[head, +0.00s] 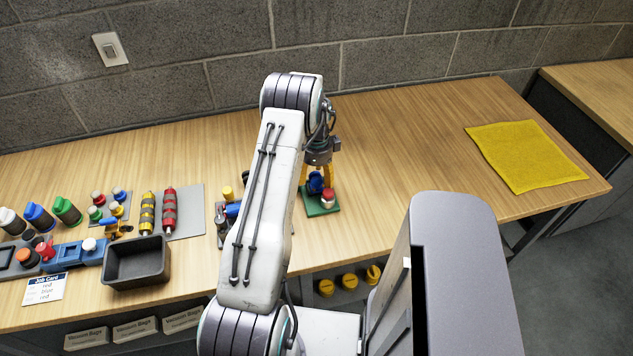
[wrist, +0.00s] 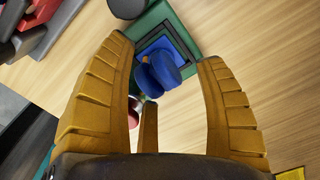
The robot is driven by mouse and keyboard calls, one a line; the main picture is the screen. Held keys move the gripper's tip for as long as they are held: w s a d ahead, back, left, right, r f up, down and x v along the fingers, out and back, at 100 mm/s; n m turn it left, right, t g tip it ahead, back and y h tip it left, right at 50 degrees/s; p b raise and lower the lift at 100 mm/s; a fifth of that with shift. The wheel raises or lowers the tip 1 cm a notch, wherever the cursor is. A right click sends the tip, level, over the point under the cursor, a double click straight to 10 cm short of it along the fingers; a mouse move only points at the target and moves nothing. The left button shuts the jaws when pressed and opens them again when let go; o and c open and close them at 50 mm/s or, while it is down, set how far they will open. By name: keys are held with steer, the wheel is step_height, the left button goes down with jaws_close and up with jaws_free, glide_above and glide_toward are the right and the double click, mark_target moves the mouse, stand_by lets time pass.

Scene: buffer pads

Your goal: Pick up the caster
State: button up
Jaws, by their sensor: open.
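The caster (wrist: 163,72) looks like a blue piece with rounded twin wheels, above a blue square patch on a green base (wrist: 182,22). In the head view the blue caster (head: 315,183) shows at the back left of the green base (head: 322,208), partly behind my arm and gripper. My gripper (wrist: 166,52) is open, with its yellow fingers on either side of the caster and a gap showing on each side. In the head view my gripper (head: 324,172) points down over the base. The caster's lower part is hidden.
A red-and-white piece (head: 328,196) stands on the same base, close to the caster. To the left are a black bin (head: 137,264), yellow and red rollers (head: 169,211) and several coloured bottles. A yellow cloth (head: 525,155) lies right; the table between is clear.

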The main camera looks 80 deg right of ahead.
steer(key=shift+c, duration=0.4)
steer(key=c, duration=1.2)
